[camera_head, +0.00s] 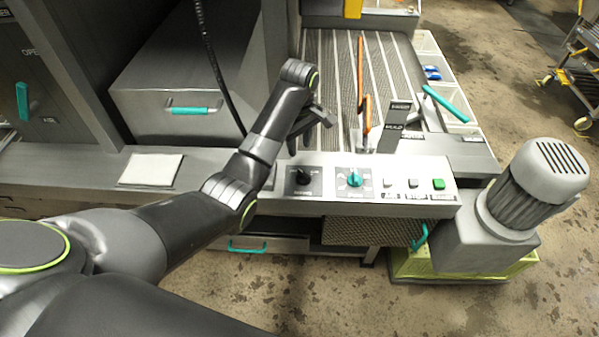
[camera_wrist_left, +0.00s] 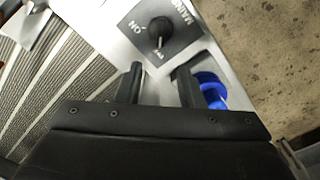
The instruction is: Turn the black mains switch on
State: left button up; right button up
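The black mains switch (camera_head: 303,178) is a round knob on a dark plate at the left of the front control panel. In the left wrist view the knob (camera_wrist_left: 160,28) shows near the top, beside the words MAIN and ON. Its pale pointer mark faces the gripper side, not the word ON. My left gripper (camera_head: 314,124) is above the panel's back edge, behind the knob in the head view. In the wrist view its two dark fingers (camera_wrist_left: 158,84) are apart with nothing between them, and the knob lies beyond their tips, untouched. My right gripper is not in view.
A teal knob (camera_head: 354,180) and several push buttons, including a green one (camera_head: 438,184), sit right of the switch. An orange-handled lever (camera_head: 367,113) stands behind the panel. A grey motor (camera_head: 535,185) stands at the right. A blue object (camera_wrist_left: 209,88) shows behind a finger.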

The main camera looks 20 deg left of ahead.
aim_at(304, 176)
pick_arm(q)
notch_tip(304, 176, down, 10)
jog(key=shift+r+p, duration=0.2)
jog(key=shift+p, duration=0.2)
jog(key=shift+c, duration=0.3)
grip_shut()
